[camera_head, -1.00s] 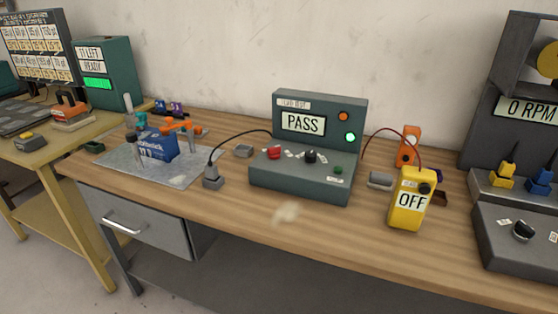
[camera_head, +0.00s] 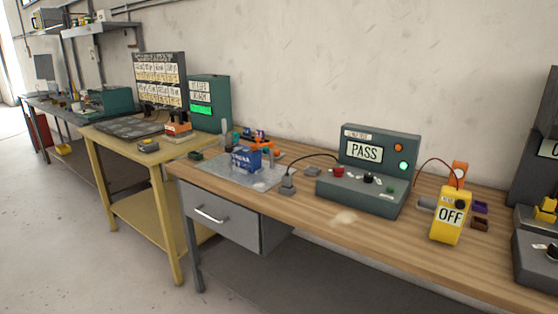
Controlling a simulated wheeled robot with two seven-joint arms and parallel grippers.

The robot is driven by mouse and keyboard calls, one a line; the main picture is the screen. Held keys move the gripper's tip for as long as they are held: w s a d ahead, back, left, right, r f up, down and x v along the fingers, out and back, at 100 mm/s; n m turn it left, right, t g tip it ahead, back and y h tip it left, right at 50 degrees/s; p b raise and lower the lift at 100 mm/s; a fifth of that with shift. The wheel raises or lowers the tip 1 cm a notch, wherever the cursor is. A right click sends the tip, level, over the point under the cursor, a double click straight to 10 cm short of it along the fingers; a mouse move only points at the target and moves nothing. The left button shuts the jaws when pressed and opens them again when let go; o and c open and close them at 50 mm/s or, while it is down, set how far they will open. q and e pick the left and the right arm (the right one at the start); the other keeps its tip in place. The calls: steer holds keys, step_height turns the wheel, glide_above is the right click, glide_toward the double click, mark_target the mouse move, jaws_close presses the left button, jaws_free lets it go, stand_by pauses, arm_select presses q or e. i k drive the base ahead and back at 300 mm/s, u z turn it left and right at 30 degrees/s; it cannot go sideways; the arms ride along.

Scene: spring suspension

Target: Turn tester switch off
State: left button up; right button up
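The tester (camera_head: 368,168) is a dark green-grey console on the wooden bench, right of centre. Its screen (camera_head: 364,152) reads PASS. An orange lamp and a lit green lamp (camera_head: 403,167) sit right of the screen. On its sloped front are a red button (camera_head: 338,172), a black knob (camera_head: 368,179) and a small green button (camera_head: 389,190). The knob's setting is too small to read. A yellow handheld meter (camera_head: 450,215) to the right shows OFF and is joined by a red wire. Neither of my grippers is in view.
A grey mat (camera_head: 213,175) holds a blue box (camera_head: 245,158) and small parts. A grey block (camera_head: 288,186) carries a black cable towards the tester. A yellow table (camera_head: 120,140) stands left. The bench front below the tester is mostly clear.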

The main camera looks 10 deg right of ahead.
mark_target(337, 172)
steer(key=u, duration=0.6)
steer(key=i, duration=0.75)
steer(key=u, duration=0.15)
